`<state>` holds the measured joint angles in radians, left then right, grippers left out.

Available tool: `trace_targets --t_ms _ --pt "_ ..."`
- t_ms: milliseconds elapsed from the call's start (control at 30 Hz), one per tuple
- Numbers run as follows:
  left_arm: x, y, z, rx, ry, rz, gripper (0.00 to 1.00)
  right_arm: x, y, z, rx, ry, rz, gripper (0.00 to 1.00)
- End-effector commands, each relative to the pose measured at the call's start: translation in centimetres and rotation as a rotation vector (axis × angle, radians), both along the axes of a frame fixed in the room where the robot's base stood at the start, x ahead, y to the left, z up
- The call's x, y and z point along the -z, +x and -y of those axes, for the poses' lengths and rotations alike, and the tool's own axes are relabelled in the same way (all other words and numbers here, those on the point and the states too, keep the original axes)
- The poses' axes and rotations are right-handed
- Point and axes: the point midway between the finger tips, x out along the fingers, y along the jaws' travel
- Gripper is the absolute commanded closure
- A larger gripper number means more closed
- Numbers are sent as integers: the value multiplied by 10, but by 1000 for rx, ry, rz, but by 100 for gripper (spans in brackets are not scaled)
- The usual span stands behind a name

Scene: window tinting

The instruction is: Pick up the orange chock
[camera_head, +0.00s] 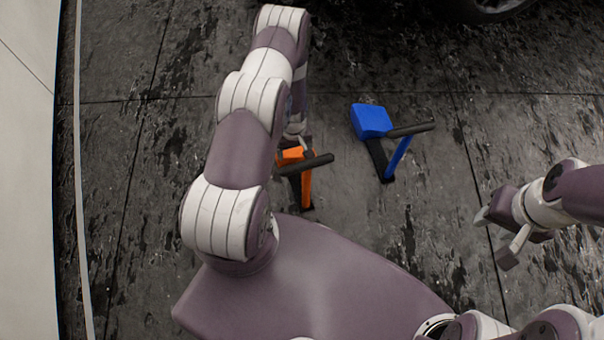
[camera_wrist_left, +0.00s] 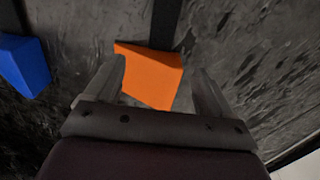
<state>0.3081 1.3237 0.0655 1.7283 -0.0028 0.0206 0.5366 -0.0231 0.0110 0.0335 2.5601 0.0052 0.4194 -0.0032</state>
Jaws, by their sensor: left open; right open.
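The orange chock (camera_head: 306,187) lies on the dark floor in the head view, with a black bar and a dark handle. My left arm hides part of it. In the left wrist view its orange block (camera_wrist_left: 150,75) sits between the open fingers of my left gripper (camera_wrist_left: 163,85), close to the left finger. I cannot tell whether the fingers touch it. In the head view the left gripper (camera_head: 294,142) is mostly hidden behind my own arm, at the chock's far end. My right gripper (camera_head: 498,236) is open and empty at the right, well away from the chock.
A blue chock (camera_head: 371,121) of the same form lies to the right of the orange one; its block also shows in the left wrist view (camera_wrist_left: 24,65). A vehicle tyre (camera_head: 492,7) is at the top right. A pale wall (camera_head: 28,200) runs along the left. Floor between the blue chock and my right gripper is clear.

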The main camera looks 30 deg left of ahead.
Motion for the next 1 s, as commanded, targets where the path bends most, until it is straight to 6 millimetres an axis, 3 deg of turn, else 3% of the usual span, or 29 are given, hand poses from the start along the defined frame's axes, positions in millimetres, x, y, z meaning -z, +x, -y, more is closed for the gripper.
trace_targets --t_ms 200,467,633,767,1000 --pt "57 -3 -1 -12 0 -3 17 36 0 0 0 0 1 57" --pt "92 -4 -2 -11 0 -3 17 61 0 0 0 0 1 57" --pt "126 -8 -6 -11 -1 -2 17 98 0 0 0 0 0 57" --pt "137 -9 -5 -9 0 -3 17 106 0 0 0 0 0 57" --pt "135 -9 -5 -9 0 -3 17 103 0 0 0 0 1 57"
